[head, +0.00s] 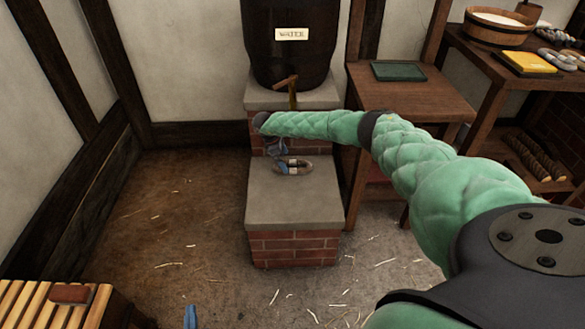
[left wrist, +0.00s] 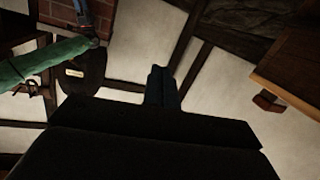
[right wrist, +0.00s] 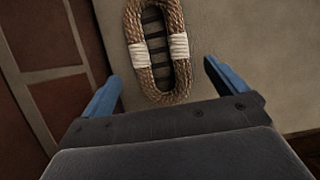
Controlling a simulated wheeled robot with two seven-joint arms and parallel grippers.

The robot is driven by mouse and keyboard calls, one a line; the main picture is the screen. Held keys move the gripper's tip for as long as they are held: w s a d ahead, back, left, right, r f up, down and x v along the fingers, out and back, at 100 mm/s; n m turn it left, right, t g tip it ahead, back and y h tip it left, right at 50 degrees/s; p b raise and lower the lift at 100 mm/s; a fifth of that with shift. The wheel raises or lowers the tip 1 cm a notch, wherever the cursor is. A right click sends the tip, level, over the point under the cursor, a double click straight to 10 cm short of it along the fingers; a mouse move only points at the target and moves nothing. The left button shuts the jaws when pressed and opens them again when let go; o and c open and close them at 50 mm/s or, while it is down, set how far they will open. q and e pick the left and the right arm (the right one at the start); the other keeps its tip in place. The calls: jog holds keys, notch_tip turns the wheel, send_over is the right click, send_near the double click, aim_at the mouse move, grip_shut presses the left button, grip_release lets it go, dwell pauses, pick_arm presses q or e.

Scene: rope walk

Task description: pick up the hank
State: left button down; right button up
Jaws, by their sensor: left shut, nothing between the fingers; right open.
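The hank (head: 303,168) is an oval loop of tan rope with two white bindings. It lies on the lower stone-topped brick step (head: 293,200). In the right wrist view the hank (right wrist: 180,72) is ahead of my right gripper (right wrist: 163,72), with its near end between the two spread blue fingers. Neither finger visibly touches it. In the head view my right gripper (head: 277,148) is just behind the hank, partly hidden by my arm. My left gripper (head: 190,316) is low at the bottom edge, far from the hank; in the left wrist view its fingers (left wrist: 162,85) are shut and empty.
A dark water barrel (head: 292,50) stands on the higher step behind. A wooden table (head: 400,95) with a green book (head: 398,71) is close on the right. A slatted bench (head: 45,305) is at lower left. The floor left of the steps is open, with scattered straw.

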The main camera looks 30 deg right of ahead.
jog(key=shift+x, duration=1.4)
pick_arm(q)
jog(key=shift+t, duration=0.7)
jog(key=r, duration=0.2)
jog(key=w+r, duration=0.1)
jog(key=r, duration=0.1)
jog(key=shift+w+r, duration=0.1)
jog(key=shift+r, duration=0.15)
pick_arm(e)
jog(key=c, duration=1.1)
